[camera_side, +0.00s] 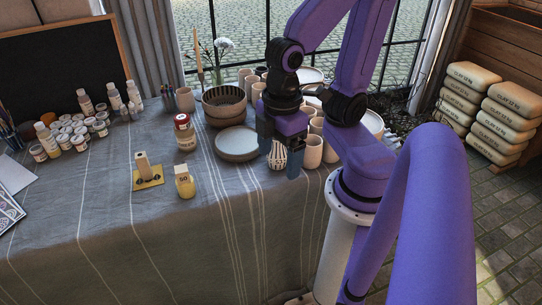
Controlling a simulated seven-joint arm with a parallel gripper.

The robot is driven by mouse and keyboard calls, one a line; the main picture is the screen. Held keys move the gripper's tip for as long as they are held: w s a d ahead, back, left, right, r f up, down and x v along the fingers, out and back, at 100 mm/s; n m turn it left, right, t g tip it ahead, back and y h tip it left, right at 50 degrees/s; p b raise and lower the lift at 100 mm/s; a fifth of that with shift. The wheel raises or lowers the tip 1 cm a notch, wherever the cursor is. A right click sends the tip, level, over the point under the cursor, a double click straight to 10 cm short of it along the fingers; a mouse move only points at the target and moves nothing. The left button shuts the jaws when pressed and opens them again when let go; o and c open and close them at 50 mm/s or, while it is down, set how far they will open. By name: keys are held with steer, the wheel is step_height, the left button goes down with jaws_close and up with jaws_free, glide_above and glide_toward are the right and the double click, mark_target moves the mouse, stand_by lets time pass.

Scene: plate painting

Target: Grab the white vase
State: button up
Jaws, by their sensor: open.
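A small white vase (277,157) with dark line markings stands on the cloth-covered table near its right side. My gripper (280,162) points down at it, with one finger at the vase's left and the other at its right. The jaws are open. The upper part of the vase is hidden behind my gripper. I cannot tell whether either finger touches it.
Several beige cups (313,151) stand close to the right of my gripper. A plate (237,143) lies to the left, with a dark-lined bowl (224,104) behind it. A red-capped bottle (184,132) stands farther left.

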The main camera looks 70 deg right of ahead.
steer(key=w+d+f+m+t+y, duration=0.1)
steer(key=w+f+m, duration=0.3)
steer(key=w, duration=0.6)
steer(key=w+f+m+t, duration=0.1)
steer(key=w+m, duration=0.5)
steer(key=w, duration=0.5)
steer(key=w+d+f+m+t+h, duration=0.1)
steer(key=w+d+f+m, duration=0.15)
steer(key=d, duration=0.25)
steer(key=w+d+f+m+t+h, duration=0.1)
steer(key=w+d+m, duration=0.1)
steer(key=d+m, duration=0.25)
steer(key=m+g+h, duration=0.2)
steer(key=m+h, duration=0.3)
steer(key=m, duration=0.3)
glide_above(277, 151)
step_height(277, 151, down, 6)
steer(key=r, duration=0.1)
steer(key=a+x, duration=0.1)
steer(key=x, duration=0.6)
steer(key=shift+f, duration=0.4)
